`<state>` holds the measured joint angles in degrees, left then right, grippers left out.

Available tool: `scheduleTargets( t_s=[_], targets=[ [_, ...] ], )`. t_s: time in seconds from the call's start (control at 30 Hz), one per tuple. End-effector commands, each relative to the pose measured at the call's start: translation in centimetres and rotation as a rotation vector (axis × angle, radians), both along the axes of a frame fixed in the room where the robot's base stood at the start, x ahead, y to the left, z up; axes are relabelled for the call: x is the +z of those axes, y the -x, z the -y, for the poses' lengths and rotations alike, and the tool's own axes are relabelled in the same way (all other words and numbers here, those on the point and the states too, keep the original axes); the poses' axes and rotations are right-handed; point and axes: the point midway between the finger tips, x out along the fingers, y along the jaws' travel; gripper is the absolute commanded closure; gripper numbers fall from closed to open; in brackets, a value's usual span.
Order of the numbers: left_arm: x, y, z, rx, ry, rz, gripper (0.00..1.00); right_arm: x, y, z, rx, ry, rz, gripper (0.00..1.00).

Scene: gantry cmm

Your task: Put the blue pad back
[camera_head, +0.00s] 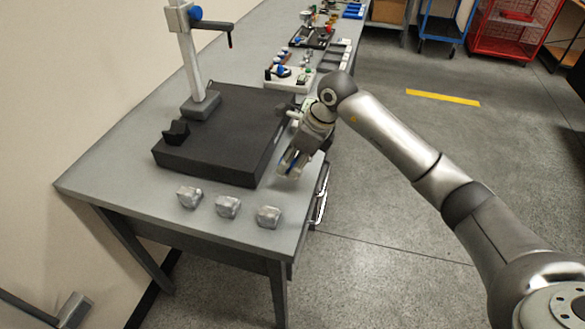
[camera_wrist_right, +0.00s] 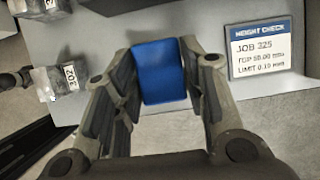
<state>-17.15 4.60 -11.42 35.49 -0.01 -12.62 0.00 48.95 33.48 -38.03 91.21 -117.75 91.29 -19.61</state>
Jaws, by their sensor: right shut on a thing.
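The blue pad (camera_wrist_right: 160,72) is a small blue block between the two fingers of my right gripper (camera_wrist_right: 157,88) in the wrist view. The fingers are closed on its sides. In the head view my right gripper (camera_head: 290,166) points down over the grey table (camera_head: 130,184), beside the right edge of the black plate. Only a sliver of the pad's blue shows there between the fingers. I cannot tell whether the pad touches the table. My left gripper is not in view.
A black plate (camera_head: 212,165) carries a grey column stand (camera_head: 200,105). Several metal blocks (camera_head: 228,207) sit along the table's front. A height check card (camera_wrist_right: 258,52) lies beside my right gripper in the wrist view. A white tray (camera_head: 290,84) and other gear stand farther back.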

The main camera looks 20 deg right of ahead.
Motion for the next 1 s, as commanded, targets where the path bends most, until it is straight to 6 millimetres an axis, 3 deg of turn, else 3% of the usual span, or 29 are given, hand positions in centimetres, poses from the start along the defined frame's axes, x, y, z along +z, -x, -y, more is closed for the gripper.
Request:
scheduleTargets(
  t_s=[0.3,0.63,0.67,0.8,1.0],
  targets=[
    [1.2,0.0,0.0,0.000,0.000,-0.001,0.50,-3.4,-0.3,0.1,0.000,0.000,-0.002,0.83],
    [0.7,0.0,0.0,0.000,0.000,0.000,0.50,-4.0,-0.4,0.1,0.000,0.001,-0.001,0.83],
    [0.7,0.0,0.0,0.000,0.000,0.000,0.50,-4.0,-0.3,0.1,0.000,0.002,-0.001,0.59],
    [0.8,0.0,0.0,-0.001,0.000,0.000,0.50,-3.9,-0.3,0.1,0.000,0.002,-0.001,0.42],
    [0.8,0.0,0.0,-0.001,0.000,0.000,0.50,-3.8,-0.3,0.1,0.000,0.001,-0.001,0.39]
  ],
)
